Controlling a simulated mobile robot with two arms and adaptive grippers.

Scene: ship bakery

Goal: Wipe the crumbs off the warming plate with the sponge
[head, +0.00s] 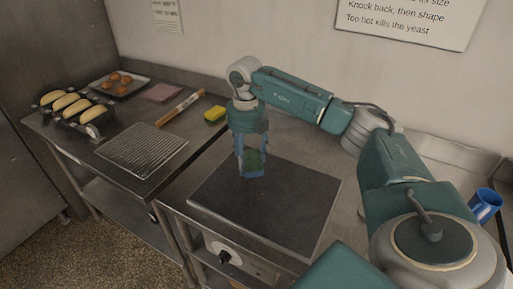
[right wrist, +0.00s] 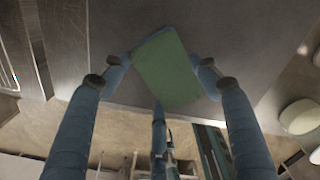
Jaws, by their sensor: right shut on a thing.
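The dark warming plate (head: 285,215) lies flat on the counter in the middle of the head view. My right gripper (head: 251,170) points down over its back left part. It is shut on a green sponge (head: 254,158), whose flat green face (right wrist: 167,66) shows between the fingers in the right wrist view. I cannot tell whether the sponge touches the plate. I make out no crumbs on the visible part of the plate; the area under the gripper is hidden. My left gripper is not in view.
A blue cup (head: 485,204) stands at right.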

